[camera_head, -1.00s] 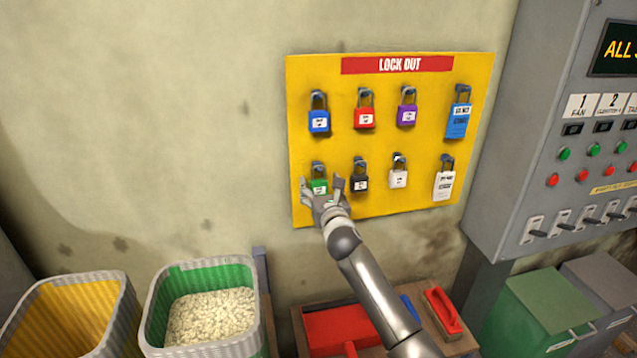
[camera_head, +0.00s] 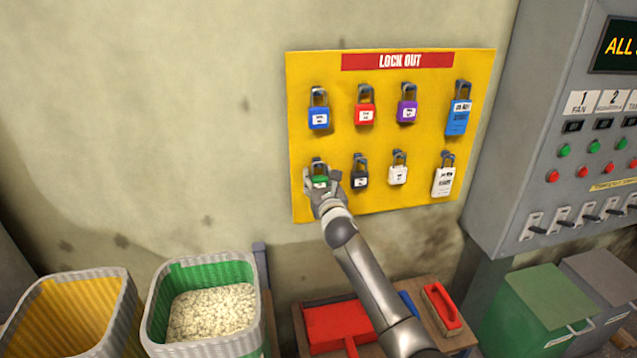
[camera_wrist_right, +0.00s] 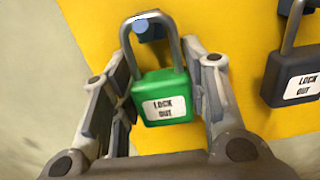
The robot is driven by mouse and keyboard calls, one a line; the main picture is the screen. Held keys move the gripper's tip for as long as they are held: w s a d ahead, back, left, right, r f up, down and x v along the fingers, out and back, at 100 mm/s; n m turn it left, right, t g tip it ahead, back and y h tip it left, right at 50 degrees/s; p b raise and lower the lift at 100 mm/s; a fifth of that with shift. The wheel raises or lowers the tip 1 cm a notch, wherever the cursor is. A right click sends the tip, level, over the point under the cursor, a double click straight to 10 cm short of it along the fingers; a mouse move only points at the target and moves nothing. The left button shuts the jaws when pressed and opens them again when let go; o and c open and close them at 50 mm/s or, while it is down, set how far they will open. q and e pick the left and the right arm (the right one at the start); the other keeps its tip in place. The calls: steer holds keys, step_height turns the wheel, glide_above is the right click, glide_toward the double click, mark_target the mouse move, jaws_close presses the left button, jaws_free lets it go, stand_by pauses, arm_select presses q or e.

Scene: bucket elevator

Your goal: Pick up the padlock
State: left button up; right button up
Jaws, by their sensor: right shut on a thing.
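The green padlock (camera_head: 320,181) hangs by its shackle from a peg at the lower left of the yellow lockout board (camera_head: 435,134). In the right wrist view the green padlock (camera_wrist_right: 160,88) shows a white "LOCK OUT" label, with its grey shackle still over the blue-grey peg (camera_wrist_right: 149,27). My right gripper (camera_head: 322,182) is shut on the padlock's body, one finger on each side. In the right wrist view my right gripper (camera_wrist_right: 164,100) has its fingers along both sides of the body. My left gripper is not in view.
A black padlock (camera_head: 360,178) hangs close to the right of the green one. Blue (camera_head: 319,117), red (camera_head: 365,117), purple and white padlocks and tags hang around. A grey control panel (camera_head: 545,150) stands at right. Bins (camera_head: 200,300) and a red dustpan (camera_head: 338,326) are below.

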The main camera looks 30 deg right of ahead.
steer(key=shift+r, duration=0.15)
steer(key=shift+r+b, duration=0.3)
steer(key=shift+r, duration=0.2)
steer(key=shift+s, duration=0.25)
steer(key=b+v, duration=0.3)
steer(key=v, duration=1.5)
steer(key=s+a+f+n+y+b, duration=0.1)
steer(key=s+a+f, duration=0.2)
steer(key=s+a, duration=0.1)
steer(key=s+a+f+n+y+b, duration=0.1)
steer(key=s+a+f+y+b, duration=0.1)
steer(key=s+a+f, duration=0.2)
steer(key=s+a+f+y+b, duration=0.1)
steer(key=s+a+f, duration=0.2)
steer(key=s+a, duration=0.1)
steer(key=shift+a+f+n+t, duration=0.15)
steer(key=shift+a+n+t, duration=0.15)
steer(key=shift+a+n, duration=0.15)
steer(key=shift+s+f, duration=0.1)
